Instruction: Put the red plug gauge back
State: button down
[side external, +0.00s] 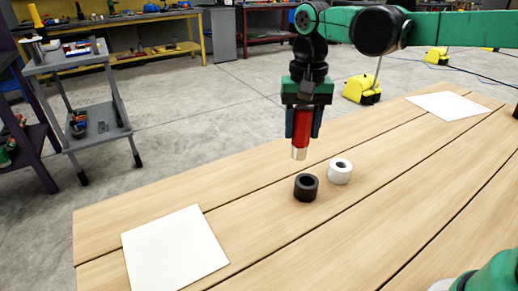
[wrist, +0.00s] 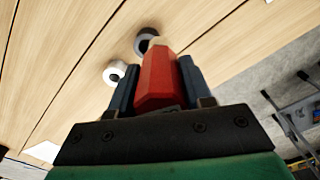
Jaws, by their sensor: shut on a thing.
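The red plug gauge (side external: 301,130) has a red body and a pale metallic lower tip. My gripper (side external: 303,124) is shut on it and holds it upright above the wooden table, tip down. In the wrist view the red plug gauge (wrist: 157,80) sits between the two dark fingers of my gripper (wrist: 158,85). A black ring (side external: 306,187) stands on the table below the gauge, apart from it. A white ring (side external: 340,171) stands just behind and to the right of the black one. In the wrist view the gauge tip partly covers the black ring (wrist: 142,42); the white ring (wrist: 114,72) is beside it.
A white square sheet (side external: 175,248) lies at the table's front left, and another white sheet (side external: 447,105) lies at the far right. The wooden table (side external: 330,235) is otherwise mostly clear around the rings. A grey cart (side external: 85,110) stands on the floor beyond the table.

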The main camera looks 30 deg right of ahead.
jog(key=s+a+r+n, duration=0.4)
jog(key=s+a+r, duration=0.1)
jog(key=a+r, duration=0.25)
jog(key=f, duration=2)
jog(key=shift+s, duration=0.2)
jog(key=shift+c, duration=1.8)
grip_release()
jog(key=shift+f, duration=0.1)
